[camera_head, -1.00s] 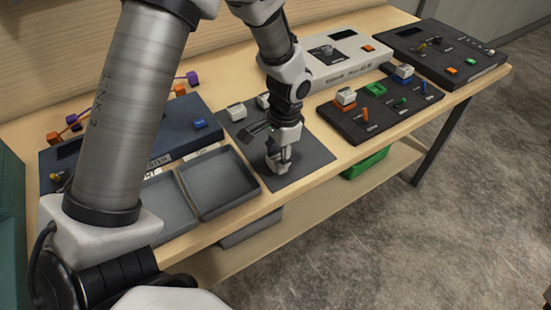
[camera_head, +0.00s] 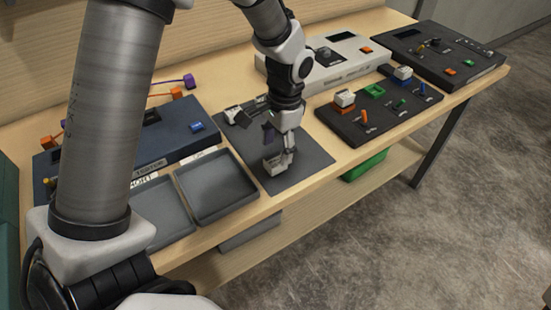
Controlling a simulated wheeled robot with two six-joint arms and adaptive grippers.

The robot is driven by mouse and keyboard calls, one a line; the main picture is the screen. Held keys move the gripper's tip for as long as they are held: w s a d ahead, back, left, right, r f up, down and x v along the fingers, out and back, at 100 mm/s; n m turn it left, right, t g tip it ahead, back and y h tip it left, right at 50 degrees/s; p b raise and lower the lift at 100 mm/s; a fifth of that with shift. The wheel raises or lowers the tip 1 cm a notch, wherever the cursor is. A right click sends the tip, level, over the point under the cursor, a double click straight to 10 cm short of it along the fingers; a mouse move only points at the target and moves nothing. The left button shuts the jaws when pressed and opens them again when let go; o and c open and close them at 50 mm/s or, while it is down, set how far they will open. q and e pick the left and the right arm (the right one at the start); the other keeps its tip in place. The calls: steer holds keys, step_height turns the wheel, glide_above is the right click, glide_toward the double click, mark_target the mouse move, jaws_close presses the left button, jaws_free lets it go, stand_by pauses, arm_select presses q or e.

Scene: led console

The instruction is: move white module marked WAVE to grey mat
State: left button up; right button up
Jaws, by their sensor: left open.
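The dark grey mat (camera_head: 312,160) lies on the table in the middle of the head view. A white module (camera_head: 272,166) sits on the mat near its front, right at the fingertips of my left gripper (camera_head: 284,158). The left gripper points down and is open; whether a finger touches the module is unclear. Another white module (camera_head: 234,113) is at the back left of the mat, and my arm hides part of the mat there. No WAVE marking can be read on either module. My right gripper is not in view.
Two shallow grey trays (camera_head: 217,210) lie left of the mat, with a dark blue console (camera_head: 176,150) behind. A black console (camera_head: 352,128) at right carries white modules (camera_head: 345,97) on orange and blue sockets and an empty green one (camera_head: 374,90). A light console (camera_head: 335,66) stands behind.

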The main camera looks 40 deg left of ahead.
arm_select(q)
step_height(320, 180, up, 7)
steer(key=shift+w+d, duration=0.2)
steer(key=shift+w, duration=0.15)
